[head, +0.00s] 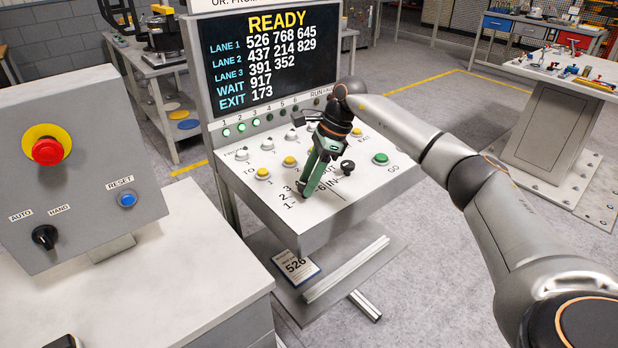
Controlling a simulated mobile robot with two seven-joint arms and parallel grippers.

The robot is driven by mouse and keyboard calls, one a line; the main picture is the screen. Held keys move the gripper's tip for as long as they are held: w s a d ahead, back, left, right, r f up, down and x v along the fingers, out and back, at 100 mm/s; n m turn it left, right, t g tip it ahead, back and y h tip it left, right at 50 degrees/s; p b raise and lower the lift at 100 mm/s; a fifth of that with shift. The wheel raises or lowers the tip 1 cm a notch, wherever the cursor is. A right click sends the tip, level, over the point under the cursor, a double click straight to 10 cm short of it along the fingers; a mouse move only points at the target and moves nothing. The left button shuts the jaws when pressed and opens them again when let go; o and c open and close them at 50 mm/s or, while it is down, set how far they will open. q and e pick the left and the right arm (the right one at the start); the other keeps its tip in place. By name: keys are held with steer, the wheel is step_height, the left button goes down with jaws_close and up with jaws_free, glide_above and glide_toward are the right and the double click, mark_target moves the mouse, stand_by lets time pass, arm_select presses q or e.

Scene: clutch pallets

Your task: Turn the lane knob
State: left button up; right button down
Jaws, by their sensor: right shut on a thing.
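The sloped control console (340,200) stands in the middle, with a screen (274,52) that reads READY above its panel. My right gripper (305,188) points down onto the panel's front left, beside the printed numbers 1, 2 and 3. Its green fingers are shut on the lane knob there. The fingers hide most of that knob, so I cannot read its setting. A second black knob (348,167) stands to the right of the fingers, by the IN and OUT lettering, apart from them. My left gripper is not in view.
Yellow buttons (262,173) and white buttons sit behind the gripper, and a green GO button (380,158) to the right. A grey box (80,190) with a red stop button (47,150) stands at left. A card (296,268) marked 526 lies below the panel.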

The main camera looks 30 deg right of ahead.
stand_by(0.3)
steer(key=shift+c, duration=1.9)
jaws_free()
steer(key=shift+r, duration=0.1)
steer(key=v, duration=1.2)
steer(key=shift+r+b, duration=0.2)
steer(key=shift+b, duration=0.15)
steer(key=shift+s+f, duration=0.1)
